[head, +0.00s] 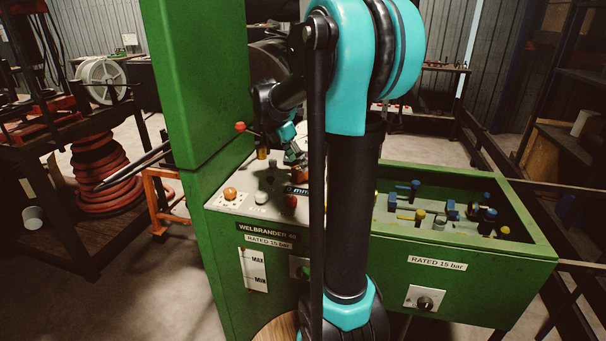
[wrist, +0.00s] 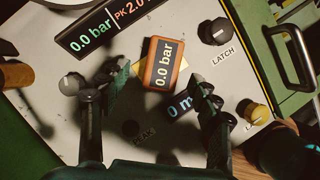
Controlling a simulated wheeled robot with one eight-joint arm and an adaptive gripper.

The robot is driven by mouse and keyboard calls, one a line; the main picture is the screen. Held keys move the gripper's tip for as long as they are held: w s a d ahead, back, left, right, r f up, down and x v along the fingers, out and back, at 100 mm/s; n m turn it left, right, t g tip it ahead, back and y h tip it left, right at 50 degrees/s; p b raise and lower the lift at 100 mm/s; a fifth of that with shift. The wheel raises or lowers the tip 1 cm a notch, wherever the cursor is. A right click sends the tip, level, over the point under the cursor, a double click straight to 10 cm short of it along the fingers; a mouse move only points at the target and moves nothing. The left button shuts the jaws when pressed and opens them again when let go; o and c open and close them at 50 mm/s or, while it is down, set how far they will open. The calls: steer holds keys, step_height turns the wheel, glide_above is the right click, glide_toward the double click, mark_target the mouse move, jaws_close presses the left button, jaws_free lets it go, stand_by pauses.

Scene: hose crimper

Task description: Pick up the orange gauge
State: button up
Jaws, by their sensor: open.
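The orange gauge (wrist: 163,64) is a small block with a dark face reading "0.0 bar". In the wrist view it stands on the grey control panel (wrist: 105,95), over a pale yellowish patch. My gripper (wrist: 160,86) is open and empty, with one dark finger on the left and one on the right. The gauge shows between and slightly beyond the fingertips, with a gap on both sides. I cannot tell the height gap.
A wide display (wrist: 105,32) lies left of the gauge. A black LATCH knob (wrist: 214,32) and a yellow knob (wrist: 257,112) lie to the right. A brown handle (wrist: 14,75) is at far left. The green cabinet (head: 205,90) rises beside the panel; an open green bin (head: 540,245) holds fittings.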

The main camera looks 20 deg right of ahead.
steer(key=shift+x, duration=2.35)
steer(key=shift+s+d, duration=0.1)
jaws_close()
steer(key=shift+r, duration=0.1)
